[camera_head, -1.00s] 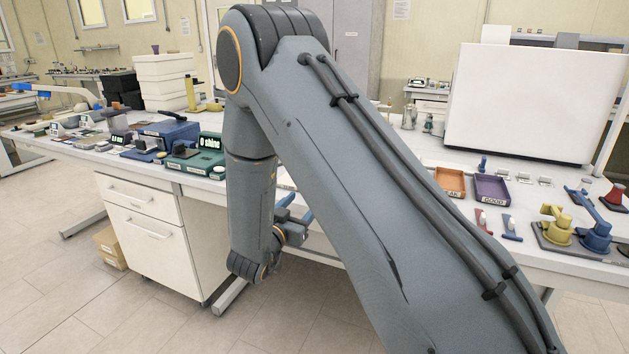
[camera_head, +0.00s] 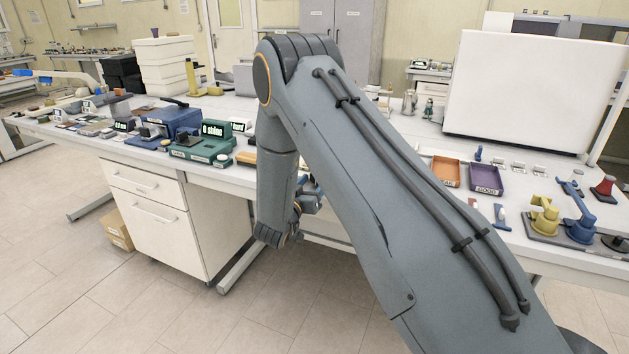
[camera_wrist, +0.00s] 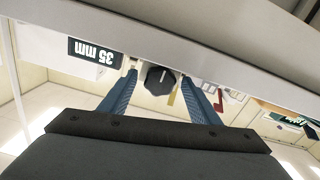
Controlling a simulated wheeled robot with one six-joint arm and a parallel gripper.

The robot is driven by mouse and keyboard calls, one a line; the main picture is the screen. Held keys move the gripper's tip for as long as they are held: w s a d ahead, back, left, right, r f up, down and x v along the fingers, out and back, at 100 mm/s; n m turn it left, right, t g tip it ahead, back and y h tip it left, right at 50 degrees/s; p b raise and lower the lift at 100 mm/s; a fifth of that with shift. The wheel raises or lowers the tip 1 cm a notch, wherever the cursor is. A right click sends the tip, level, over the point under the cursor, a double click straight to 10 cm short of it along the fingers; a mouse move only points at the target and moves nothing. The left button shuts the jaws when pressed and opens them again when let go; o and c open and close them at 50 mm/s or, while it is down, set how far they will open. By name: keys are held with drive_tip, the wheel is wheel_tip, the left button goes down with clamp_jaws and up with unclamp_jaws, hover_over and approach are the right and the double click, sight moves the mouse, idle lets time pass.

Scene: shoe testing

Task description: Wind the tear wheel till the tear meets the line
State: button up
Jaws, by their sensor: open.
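In the wrist view, which is upside down, a black faceted knob (camera_wrist: 160,80) shows between my gripper's two blue fingers, ahead of the palm. It may be the tear wheel; I cannot tell for sure. My gripper (camera_wrist: 158,82) is open, with a finger on either side of the knob; I cannot tell if they touch it. A dark display (camera_wrist: 95,51) reading "35 mm" is left of the knob. A thin yellowish strip (camera_wrist: 172,97) shows beside the knob. No tear or line can be made out. In the head view my arm hides most of this area.
A green box (camera_head: 200,148) with a "0 shine" display and a blue device (camera_head: 172,119) stand left of my arm. An orange tray (camera_head: 446,171), a purple tray (camera_head: 486,180) and a yellow-and-blue fixture (camera_head: 545,217) are right. A pale bench edge (camera_wrist: 180,45) crosses the wrist view.

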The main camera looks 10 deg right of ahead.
drive_tip(key=c, duration=1.1)
drive_tip(key=shift+w+m, duration=0.1)
drive_tip(key=shift+m, duration=0.2)
drive_tip(key=shift+o, duration=0.2)
drive_tip(key=shift+m+b, duration=0.8)
drive_tip(key=shift+m, duration=0.1)
drive_tip(key=shift+m+b, duration=0.95)
drive_tip(key=shift+m, duration=0.85)
drive_tip(key=o, duration=1.1)
drive_tip(key=shift+c, duration=0.2)
